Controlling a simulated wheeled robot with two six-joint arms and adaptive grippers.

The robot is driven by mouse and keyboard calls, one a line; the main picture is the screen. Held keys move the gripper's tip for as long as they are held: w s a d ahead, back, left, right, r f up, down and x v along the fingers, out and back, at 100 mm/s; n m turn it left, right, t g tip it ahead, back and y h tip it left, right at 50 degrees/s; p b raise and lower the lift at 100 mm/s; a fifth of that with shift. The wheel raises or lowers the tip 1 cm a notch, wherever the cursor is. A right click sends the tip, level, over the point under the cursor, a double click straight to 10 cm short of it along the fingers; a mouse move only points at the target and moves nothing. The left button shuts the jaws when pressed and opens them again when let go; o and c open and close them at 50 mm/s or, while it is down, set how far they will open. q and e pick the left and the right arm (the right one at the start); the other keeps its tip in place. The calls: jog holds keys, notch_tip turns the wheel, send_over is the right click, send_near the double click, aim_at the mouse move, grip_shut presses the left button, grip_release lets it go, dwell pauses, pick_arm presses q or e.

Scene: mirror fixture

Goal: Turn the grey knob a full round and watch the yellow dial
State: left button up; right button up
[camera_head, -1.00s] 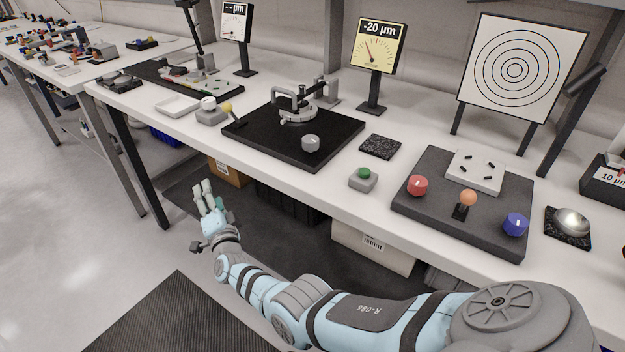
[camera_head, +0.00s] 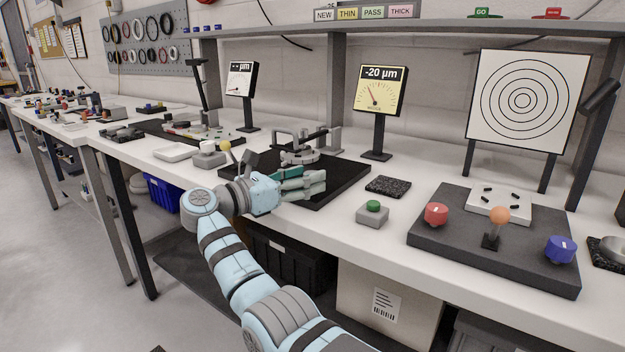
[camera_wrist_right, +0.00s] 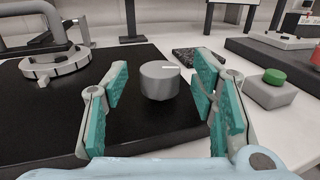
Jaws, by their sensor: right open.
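The grey knob (camera_wrist_right: 160,82) shows in the right wrist view, standing on a black plate (camera_wrist_right: 130,130) with a white mark on its top. My right gripper (camera_wrist_right: 160,100) is open, its teal-padded fingers on either side of the knob and apart from it. In the head view my right gripper (camera_head: 305,184) reaches over the front of the black plate (camera_head: 345,180) and hides the knob. The yellow dial (camera_head: 379,90) stands behind on a post and reads -20 µm, its needle pointing up and left. My left gripper is not in view.
A mirror fixture with a ring and clamp (camera_head: 300,150) sits on the plate behind my gripper. A green button box (camera_head: 373,214) stands to the right, near a dark speckled pad (camera_head: 388,186). A yellow-tipped lever (camera_head: 226,147) stands to the left.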

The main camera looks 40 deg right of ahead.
jog(key=shift+d, duration=1.3)
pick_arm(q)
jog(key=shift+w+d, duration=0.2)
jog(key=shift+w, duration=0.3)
pick_arm(e)
jog(key=shift+c, duration=0.3)
jog(key=c, duration=1.1)
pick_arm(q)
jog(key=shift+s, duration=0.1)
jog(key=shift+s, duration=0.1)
pick_arm(e)
jog(key=shift+t, duration=0.3)
